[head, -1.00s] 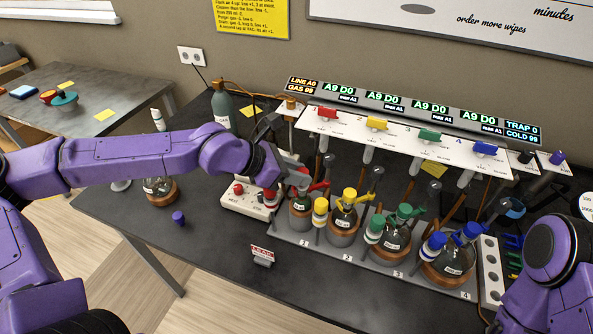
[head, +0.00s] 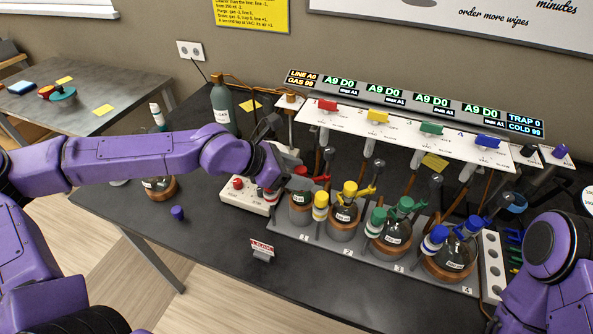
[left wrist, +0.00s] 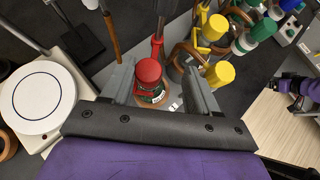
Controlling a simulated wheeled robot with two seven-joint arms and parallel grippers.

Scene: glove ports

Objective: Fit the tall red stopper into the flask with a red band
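My left gripper (left wrist: 158,88) is open at the left end of the flask row. In the left wrist view a red-topped piece (left wrist: 149,72) sits between its fingers, with gaps showing. A dark glass body with a white label shows below the red top; I cannot tell whether this is the tall stopper or the top of the flask. In the head view, red (head: 270,196) shows at the fingertips, partly hidden. The flask at place 1 (head: 300,217) stands in its ring just right of the gripper, its upper part partly covered.
Flasks with yellow (head: 344,219), green (head: 392,235) and blue (head: 448,260) fittings stand to the right. The valve panel (head: 400,135) hangs behind. A white hotplate (head: 243,205) lies beside the gripper. A red-and-white sign (head: 262,249) and a purple cap (head: 177,213) stand in front.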

